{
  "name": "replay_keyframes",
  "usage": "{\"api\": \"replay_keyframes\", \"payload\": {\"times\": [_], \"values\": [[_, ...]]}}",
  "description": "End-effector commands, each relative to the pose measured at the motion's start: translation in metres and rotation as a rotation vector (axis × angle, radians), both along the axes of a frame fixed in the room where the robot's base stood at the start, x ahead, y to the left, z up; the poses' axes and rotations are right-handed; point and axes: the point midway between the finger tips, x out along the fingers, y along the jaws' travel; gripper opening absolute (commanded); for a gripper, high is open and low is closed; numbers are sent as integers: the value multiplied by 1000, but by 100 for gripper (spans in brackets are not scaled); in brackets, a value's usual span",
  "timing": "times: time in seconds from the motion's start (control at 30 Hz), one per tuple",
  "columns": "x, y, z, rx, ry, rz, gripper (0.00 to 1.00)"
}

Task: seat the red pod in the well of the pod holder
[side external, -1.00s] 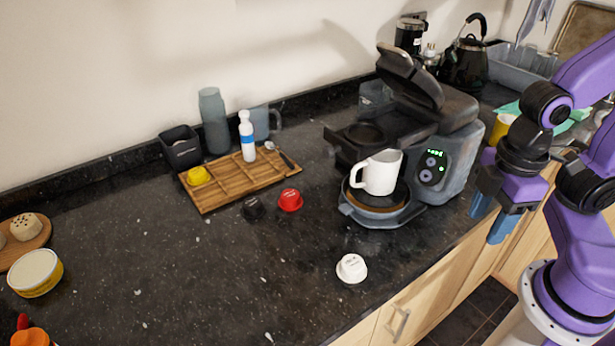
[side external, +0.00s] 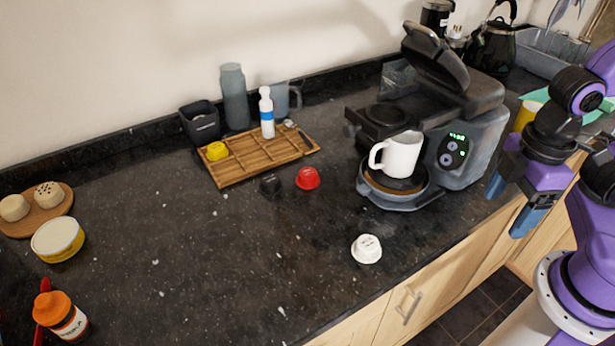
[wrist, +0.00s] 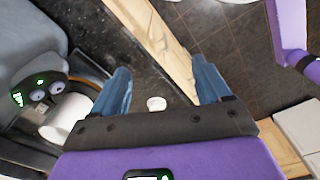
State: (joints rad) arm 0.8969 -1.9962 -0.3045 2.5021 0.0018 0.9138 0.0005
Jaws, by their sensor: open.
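The red pod (side external: 307,178) sits on the dark granite counter in the side view, in front of the wooden tray and left of the coffee machine. The coffee machine (side external: 475,150) has its lid raised. The pod holder (side external: 388,116) appears to be the black part with a round well under that lid; I cannot see to the bottom of the well. My gripper (side external: 509,206) is open and empty, right of the machine near the counter's front edge, well away from the red pod. In the wrist view its blue fingers (wrist: 162,72) are apart. The red pod is not visible there.
A white mug (side external: 402,154) stands on the machine's base. A black pod (side external: 270,184) is left of the red pod; a white pod (side external: 366,249) is nearer the front edge. The wooden tray (side external: 240,172) holds a yellow pod (side external: 217,151). The counter's left middle is clear.

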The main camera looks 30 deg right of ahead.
Motion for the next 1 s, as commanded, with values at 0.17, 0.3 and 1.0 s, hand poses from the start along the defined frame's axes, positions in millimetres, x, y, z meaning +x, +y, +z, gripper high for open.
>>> {"api": "replay_keyframes", "payload": {"times": [0.17,0.3,1.0], "values": [[1,1,6,4,-2,0,77],[1,1,32,9,-5,0,77],[78,66,122,-81,-27,107,77]]}}
